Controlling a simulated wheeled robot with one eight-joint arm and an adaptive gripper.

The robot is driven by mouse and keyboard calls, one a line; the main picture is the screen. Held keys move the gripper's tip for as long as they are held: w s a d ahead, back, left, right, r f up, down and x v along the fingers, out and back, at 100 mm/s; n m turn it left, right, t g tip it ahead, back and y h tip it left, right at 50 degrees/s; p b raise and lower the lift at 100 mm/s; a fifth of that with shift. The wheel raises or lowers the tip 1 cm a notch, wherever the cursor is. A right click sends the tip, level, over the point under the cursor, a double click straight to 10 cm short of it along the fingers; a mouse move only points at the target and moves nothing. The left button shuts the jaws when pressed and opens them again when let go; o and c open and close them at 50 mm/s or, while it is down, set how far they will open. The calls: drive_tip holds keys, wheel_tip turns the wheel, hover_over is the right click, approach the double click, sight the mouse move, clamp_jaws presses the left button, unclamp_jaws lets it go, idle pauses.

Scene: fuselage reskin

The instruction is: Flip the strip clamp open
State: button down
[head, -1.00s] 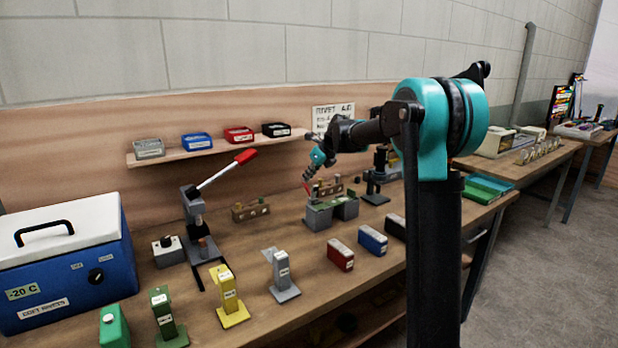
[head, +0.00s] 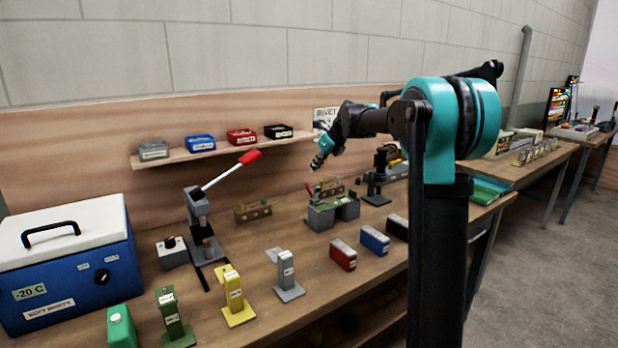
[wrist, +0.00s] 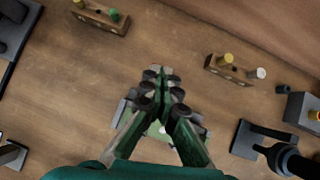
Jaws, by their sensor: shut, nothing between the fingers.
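The strip clamp appears to be the grey fixture (head: 320,220) with a green top and a small upright red lever (head: 309,190), near the middle of the bench. My gripper (head: 317,165) is above this fixture, pointing down, clear of it and holding nothing. In the wrist view my shut fingers (wrist: 163,87) cover most of the fixture. Only grey edges (wrist: 124,108) and a bit of green top show around them. The red lever is hidden there, and I cannot tell from the head view whether the clamp is open or shut.
A press with a red-tipped lever (head: 236,168) stands to the left. Red (head: 343,255) and blue (head: 374,240) boxes sit in front.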

wheel_tip(320, 180, up, 8)
drive_tip(key=w, duration=0.2)
drive_tip(key=shift+d, duration=0.2)
drive_tip(key=shift+s+f, duration=0.1)
